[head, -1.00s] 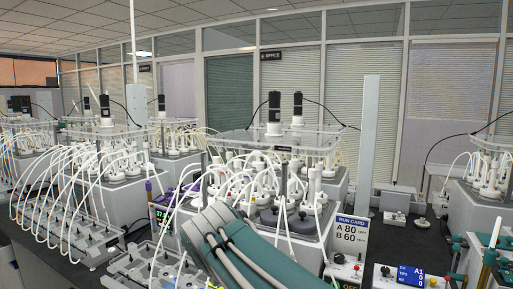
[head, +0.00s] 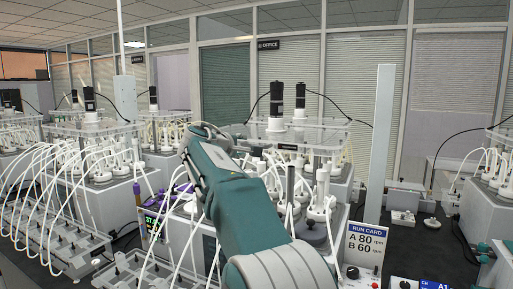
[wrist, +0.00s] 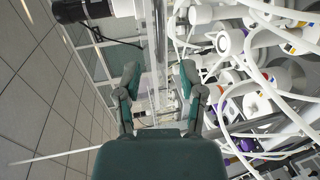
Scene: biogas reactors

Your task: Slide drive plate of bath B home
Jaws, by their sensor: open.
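A clear drive plate (head: 335,128) sits on posts above the middle bath. Two black motors (head: 276,100) with white bases stand on it. A small dark label is on its front edge, too small to read, so I cannot tell whether this is bath B. In the wrist view a clear plate (wrist: 158,45) appears nearly edge-on, in line with the gap between my fingers. My gripper (wrist: 160,76) is open, a finger on either side of that gap; I cannot tell if either touches the plate. In the head view my arm hides the gripper and part of the bath.
White-capped bottles (head: 319,205) and looping white tubes crowd below the plate, and beside my fingers in the wrist view. A run card (head: 366,246) reads A 80, B 60. A tall pale post (head: 381,140) stands right of the bath. Other baths stand left and right.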

